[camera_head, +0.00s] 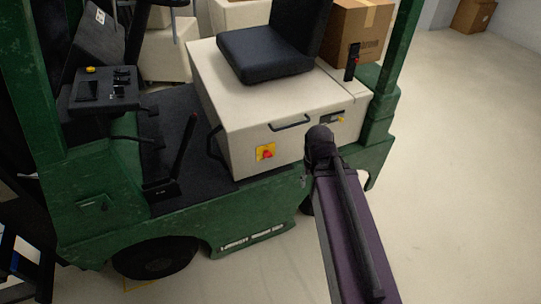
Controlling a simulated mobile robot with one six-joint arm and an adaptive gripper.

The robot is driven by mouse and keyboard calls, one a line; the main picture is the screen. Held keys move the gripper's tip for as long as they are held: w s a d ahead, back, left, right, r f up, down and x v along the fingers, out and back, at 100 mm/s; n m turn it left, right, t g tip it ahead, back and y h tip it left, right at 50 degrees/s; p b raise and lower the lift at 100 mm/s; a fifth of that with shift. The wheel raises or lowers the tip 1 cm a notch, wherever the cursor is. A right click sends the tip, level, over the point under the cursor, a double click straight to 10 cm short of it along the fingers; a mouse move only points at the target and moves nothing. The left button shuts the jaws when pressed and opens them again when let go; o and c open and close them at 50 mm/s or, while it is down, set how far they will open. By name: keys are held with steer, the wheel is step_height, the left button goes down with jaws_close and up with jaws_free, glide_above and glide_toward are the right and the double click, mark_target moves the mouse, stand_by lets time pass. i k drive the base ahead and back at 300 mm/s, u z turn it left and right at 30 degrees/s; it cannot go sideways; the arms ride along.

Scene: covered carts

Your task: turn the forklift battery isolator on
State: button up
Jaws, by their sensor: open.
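The battery isolator (265,153) is a red knob on a yellow square plate. It sits on the front face of the cream battery cover (240,135), left of the black handle on that face. The knob is small, and I cannot tell its switch position. My purple arm rises from the bottom, and its dark upper end is right of the isolator and apart from it in the picture. I cannot make out my gripper's fingers in this view. The isolator is not covered by my arm.
The green forklift (130,222) has a black seat (265,52) on the cover. A black handle (289,123) and a small yellow item (341,120) are on the cover's front. A dark lever (182,150) stands left of the isolator. Open floor (460,170) lies to the right.

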mark_target(266, 154)
steer(key=z, duration=0.15)
steer(key=k, duration=1.05)
steer(key=u, duration=0.65)
steer(key=i, duration=1)
steer(key=u, duration=0.05)
